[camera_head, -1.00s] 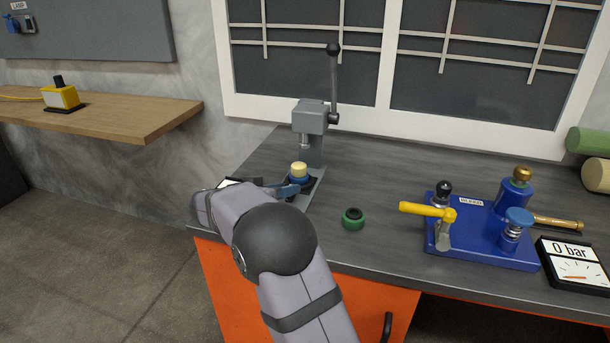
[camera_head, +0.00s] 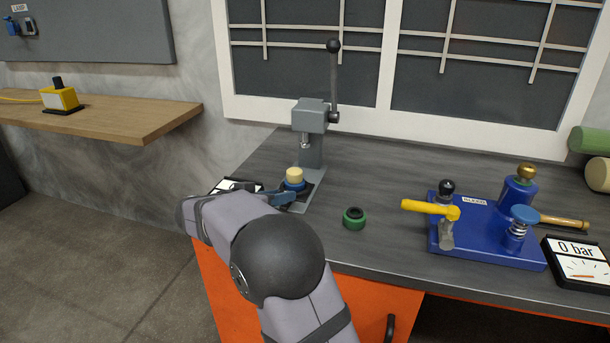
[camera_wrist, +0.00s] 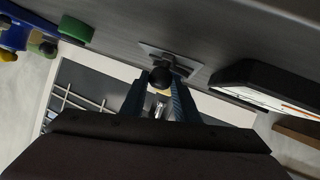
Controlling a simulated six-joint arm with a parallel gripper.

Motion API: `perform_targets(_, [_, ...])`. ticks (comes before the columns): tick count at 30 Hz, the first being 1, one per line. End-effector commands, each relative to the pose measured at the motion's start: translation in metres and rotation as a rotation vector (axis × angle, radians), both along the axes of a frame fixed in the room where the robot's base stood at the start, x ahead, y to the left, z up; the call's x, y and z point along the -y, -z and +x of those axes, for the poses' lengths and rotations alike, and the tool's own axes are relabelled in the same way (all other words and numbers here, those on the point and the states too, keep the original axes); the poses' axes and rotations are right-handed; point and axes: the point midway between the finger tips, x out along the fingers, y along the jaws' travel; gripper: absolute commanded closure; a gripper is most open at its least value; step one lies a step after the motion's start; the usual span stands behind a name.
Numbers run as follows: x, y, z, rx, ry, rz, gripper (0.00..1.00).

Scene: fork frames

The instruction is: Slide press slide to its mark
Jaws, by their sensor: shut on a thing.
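The press (camera_head: 312,117) stands on the dark bench, its lever upright with a black ball on top. Below its ram, the press slide (camera_head: 294,186) shows as a blue round holder with a cream cylinder (camera_head: 294,174) upright in it. The cylinder sits a little left and in front of the ram. My gripper (camera_head: 280,198) is low at the front left of the slide, partly hidden by my arm. In the wrist view, my gripper's blue fingers (camera_wrist: 159,88) are closed around a black round knob (camera_wrist: 160,76), seemingly the slide's. I cannot make out a mark.
Further right stand a blue pump unit (camera_head: 480,232) with a yellow lever and a gauge reading 0 bar (camera_head: 577,262). A white-faced panel (camera_head: 222,185) lies left of the press, partly behind my arm.

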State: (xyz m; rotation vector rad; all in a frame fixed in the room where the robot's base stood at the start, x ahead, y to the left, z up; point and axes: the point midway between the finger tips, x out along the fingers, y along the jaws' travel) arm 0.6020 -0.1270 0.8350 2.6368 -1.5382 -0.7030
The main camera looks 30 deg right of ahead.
Motion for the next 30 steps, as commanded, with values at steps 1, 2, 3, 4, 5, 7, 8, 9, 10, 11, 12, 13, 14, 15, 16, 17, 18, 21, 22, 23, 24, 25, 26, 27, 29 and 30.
perform_targets(1, [-0.002, 0.001, -0.001, 0.002, -0.002, 0.000, 0.94])
perform_targets(2, [-0.003, 0.000, -0.002, 0.002, -0.002, 0.000, 0.94])
perform_targets(3, [-0.004, 0.000, -0.003, 0.003, -0.002, 0.000, 0.94])
perform_targets(4, [-0.005, 0.000, -0.004, 0.003, -0.002, 0.000, 0.94])
perform_targets(5, [-0.006, 0.000, -0.004, 0.003, -0.002, 0.000, 0.94])
perform_targets(7, [-0.007, 0.001, -0.006, 0.002, -0.003, 0.001, 0.94])
perform_targets(8, [-0.008, 0.001, -0.007, 0.002, -0.002, 0.000, 0.94])
perform_targets(9, [-0.009, 0.001, -0.008, 0.002, -0.002, 0.000, 0.94])
perform_targets(10, [-0.010, 0.001, -0.009, 0.002, -0.002, 0.000, 0.94])
perform_targets(11, [-0.010, 0.001, -0.010, 0.003, -0.001, 0.001, 0.94])
perform_targets(12, [-0.011, 0.001, -0.011, 0.002, 0.000, 0.000, 0.94])
perform_targets(13, [-0.012, 0.001, -0.012, 0.002, 0.000, 0.000, 0.94])
perform_targets(14, [-0.013, 0.001, -0.012, 0.003, -0.001, 0.001, 0.94])
perform_targets(15, [-0.014, 0.001, -0.013, 0.002, -0.002, 0.000, 0.94])
perform_targets(16, [-0.015, 0.001, -0.014, 0.002, -0.002, 0.000, 0.94])
perform_targets(17, [-0.016, 0.001, -0.015, 0.002, -0.002, 0.000, 0.94])
perform_targets(18, [-0.017, 0.001, -0.016, 0.002, -0.002, 0.000, 0.94])
perform_targets(21, [-0.019, 0.000, -0.018, 0.002, -0.002, 0.000, 0.94])
perform_targets(22, [-0.020, 0.000, -0.019, 0.002, -0.002, 0.000, 0.94])
perform_targets(23, [-0.021, 0.000, -0.020, 0.002, -0.002, 0.000, 0.94])
perform_targets(24, [-0.022, 0.000, -0.021, 0.002, -0.002, 0.000, 0.94])
perform_targets(25, [-0.022, 0.000, -0.021, 0.002, -0.002, 0.000, 0.94])
perform_targets(26, [-0.023, 0.000, -0.022, 0.002, -0.002, 0.000, 0.94])
perform_targets(27, [-0.024, 0.000, -0.023, 0.002, -0.002, 0.000, 0.94])
perform_targets(29, [-0.025, 0.000, -0.024, 0.001, -0.002, 0.000, 0.94])
perform_targets(30, [-0.026, 0.000, -0.025, 0.001, -0.002, 0.000, 0.94])
